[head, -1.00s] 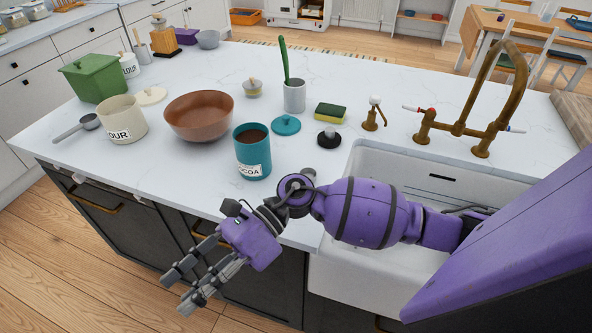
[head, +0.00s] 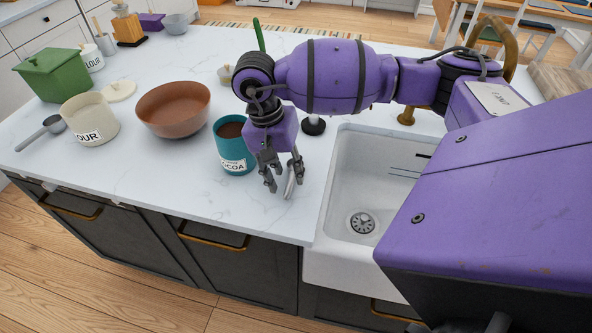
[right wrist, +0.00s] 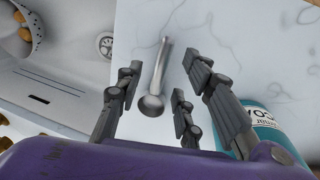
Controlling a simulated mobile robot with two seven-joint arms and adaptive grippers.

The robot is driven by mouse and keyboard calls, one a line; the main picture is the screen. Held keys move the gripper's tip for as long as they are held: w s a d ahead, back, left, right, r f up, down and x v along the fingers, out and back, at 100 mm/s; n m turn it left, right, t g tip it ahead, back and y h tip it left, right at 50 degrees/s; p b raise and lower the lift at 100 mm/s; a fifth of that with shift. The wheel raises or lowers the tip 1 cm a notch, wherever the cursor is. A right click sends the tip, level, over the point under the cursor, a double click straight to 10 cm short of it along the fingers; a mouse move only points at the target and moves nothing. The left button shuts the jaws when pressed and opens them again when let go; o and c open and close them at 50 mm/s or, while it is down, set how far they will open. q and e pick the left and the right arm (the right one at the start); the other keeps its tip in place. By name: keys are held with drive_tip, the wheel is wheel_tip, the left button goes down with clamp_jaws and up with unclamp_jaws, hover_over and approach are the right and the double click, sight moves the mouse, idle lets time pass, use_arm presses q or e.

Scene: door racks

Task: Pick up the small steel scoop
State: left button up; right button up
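The small steel scoop (right wrist: 153,103) lies on the white worktop, its round bowl toward my gripper and its handle pointing away. In the head view a thin bright part of the scoop (head: 290,187) shows at the fingers, mostly hidden by them. My right gripper (head: 282,184) is open, pointing down over the worktop between the cocoa canister and the sink. In the right wrist view its fingers (right wrist: 160,82) stand apart on both sides of the scoop, with gaps visible. My left gripper is not in view.
The teal cocoa canister (head: 233,158) stands close to the left of the gripper. The white sink (head: 345,165) lies to the right. The worktop's front edge is near.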

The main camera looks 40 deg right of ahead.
sight(291, 180)
drive_tip(key=shift+s+d+f, duration=0.1)
drive_tip(key=shift+f, duration=0.55)
drive_tip(key=shift+s+d+f, duration=0.1)
drive_tip(key=shift+f, duration=0.5)
clamp_jaws()
drive_tip(key=shift+r, duration=0.1)
